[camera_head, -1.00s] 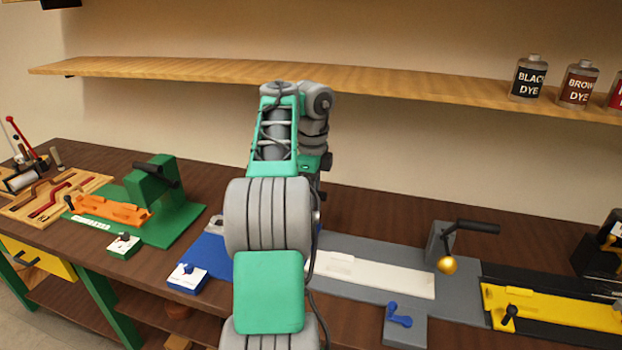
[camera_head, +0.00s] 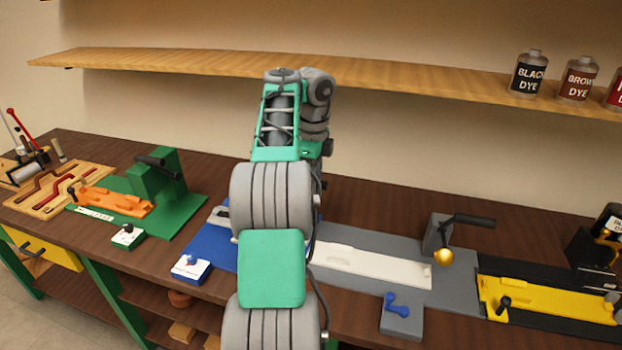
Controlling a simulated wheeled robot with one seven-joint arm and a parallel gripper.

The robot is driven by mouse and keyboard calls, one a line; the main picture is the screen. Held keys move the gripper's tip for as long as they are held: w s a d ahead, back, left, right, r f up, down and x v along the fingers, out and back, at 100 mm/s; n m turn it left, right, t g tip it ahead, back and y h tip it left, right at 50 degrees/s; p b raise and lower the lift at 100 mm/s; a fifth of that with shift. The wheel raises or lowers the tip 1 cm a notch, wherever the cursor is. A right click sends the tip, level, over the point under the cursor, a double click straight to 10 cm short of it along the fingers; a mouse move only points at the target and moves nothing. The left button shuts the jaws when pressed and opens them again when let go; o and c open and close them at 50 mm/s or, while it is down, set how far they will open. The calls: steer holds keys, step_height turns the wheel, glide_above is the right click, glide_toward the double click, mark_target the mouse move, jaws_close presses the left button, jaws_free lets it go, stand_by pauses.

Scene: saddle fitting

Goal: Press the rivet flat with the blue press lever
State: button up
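A blue base plate (camera_head: 210,246) lies on the bench, mostly behind my arm. The blue press lever and the rivet do not show; my arm covers the middle of the blue station. My gripper is hidden behind my own green and grey arm, so whether it holds anything does not show.
A green press (camera_head: 170,185) with an orange fixture (camera_head: 115,202) stands left. To the right are a grey station with a white strip (camera_head: 375,268), a black lever with a brass ball (camera_head: 443,256), and a yellow fixture (camera_head: 555,306). A wooden shelf (camera_head: 430,80) runs above.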

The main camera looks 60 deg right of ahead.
steer(key=shift+o, duration=0.8)
steer(key=shift+d, duration=0.15)
step_height(320, 180, up, 6)
steer(key=p, duration=0.6)
steer(key=shift+f, duration=0.1)
